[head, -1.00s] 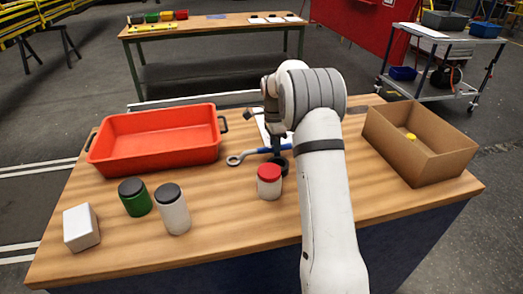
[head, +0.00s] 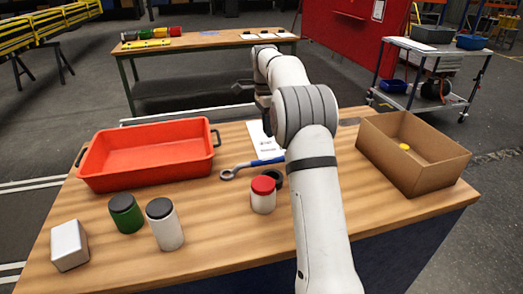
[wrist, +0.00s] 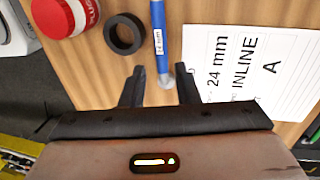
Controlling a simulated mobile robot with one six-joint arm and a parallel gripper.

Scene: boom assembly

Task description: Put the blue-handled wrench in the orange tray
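The blue-handled wrench (head: 266,161) lies on the wooden table, to the right of the orange tray (head: 208,163). Its ring end points left in the head view, and its right end is hidden behind my arm. Its blue handle (wrist: 160,38) carries a white label in the wrist view. My gripper (wrist: 160,76) is open and empty, its fingers spread either side of the wrench's near end in the picture. In the head view the gripper is raised above and beyond the wrench, partly hidden by my arm. The tray is empty.
A red-lidded jar (head: 263,196) and a black ring (wrist: 124,34) stand close to the wrench. A printed sheet (wrist: 245,65) lies beside it. Green (head: 126,215) and white (head: 165,226) jars and a white box (head: 69,246) are front left. A cardboard box (head: 425,178) stands right.

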